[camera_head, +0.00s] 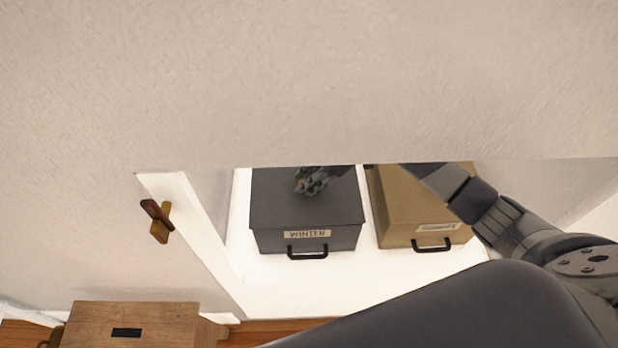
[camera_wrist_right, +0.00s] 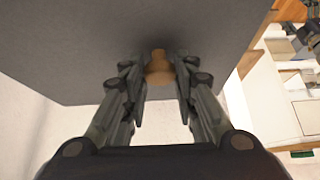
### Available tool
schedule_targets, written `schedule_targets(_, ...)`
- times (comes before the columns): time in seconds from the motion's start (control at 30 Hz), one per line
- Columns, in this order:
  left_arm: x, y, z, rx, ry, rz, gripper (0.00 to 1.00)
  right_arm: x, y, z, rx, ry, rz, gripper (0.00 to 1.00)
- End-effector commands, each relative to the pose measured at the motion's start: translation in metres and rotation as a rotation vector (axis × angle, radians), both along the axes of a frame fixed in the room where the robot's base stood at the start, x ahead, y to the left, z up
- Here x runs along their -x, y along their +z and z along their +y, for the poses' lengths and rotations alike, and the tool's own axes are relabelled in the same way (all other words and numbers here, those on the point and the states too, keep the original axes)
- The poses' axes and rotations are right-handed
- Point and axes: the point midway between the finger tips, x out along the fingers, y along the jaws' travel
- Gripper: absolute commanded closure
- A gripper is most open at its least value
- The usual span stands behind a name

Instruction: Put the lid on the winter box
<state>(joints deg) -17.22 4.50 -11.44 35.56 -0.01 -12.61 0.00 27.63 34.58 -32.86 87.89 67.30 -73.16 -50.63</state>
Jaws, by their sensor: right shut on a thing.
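The winter box (camera_head: 270,243) is dark grey, with a "WINTER" label and a black handle on its front. It stands on a white shelf inside the opening under the slope. The flat grey lid (camera_head: 285,208) lies over its top and looks level; whether it is fully seated I cannot tell. My right gripper (camera_head: 312,184) is above the lid, shut on its small wooden knob. In the right wrist view my right gripper (camera_wrist_right: 159,85) has its fingers around the tan knob (camera_wrist_right: 157,62), with the grey lid (camera_wrist_right: 60,45) behind. My left gripper is not in view.
A tan box (camera_head: 395,225) with a label and black handle stands close to the right of the winter box. The sloped wall's lower edge (camera_head: 420,162) hangs over both boxes. A wooden latch (camera_head: 159,222) is on the left, and a wooden crate (camera_head: 150,315) stands lower left.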

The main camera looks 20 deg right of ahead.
Motion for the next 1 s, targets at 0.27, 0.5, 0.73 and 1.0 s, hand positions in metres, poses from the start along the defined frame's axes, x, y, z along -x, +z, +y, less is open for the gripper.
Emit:
schedule_targets(0.27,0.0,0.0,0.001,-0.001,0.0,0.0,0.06,0.002,-0.003,0.0,0.003,0.002,0.008,1.0)
schedule_targets(0.5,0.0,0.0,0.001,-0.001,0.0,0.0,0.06,0.002,-0.002,0.0,0.002,0.002,0.007,0.5)
schedule_targets(0.73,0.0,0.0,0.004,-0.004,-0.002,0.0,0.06,0.002,-0.002,0.0,0.002,0.001,0.006,0.5)
schedule_targets(1.0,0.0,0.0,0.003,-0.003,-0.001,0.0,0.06,0.005,0.022,-0.016,0.004,0.001,0.003,0.5)
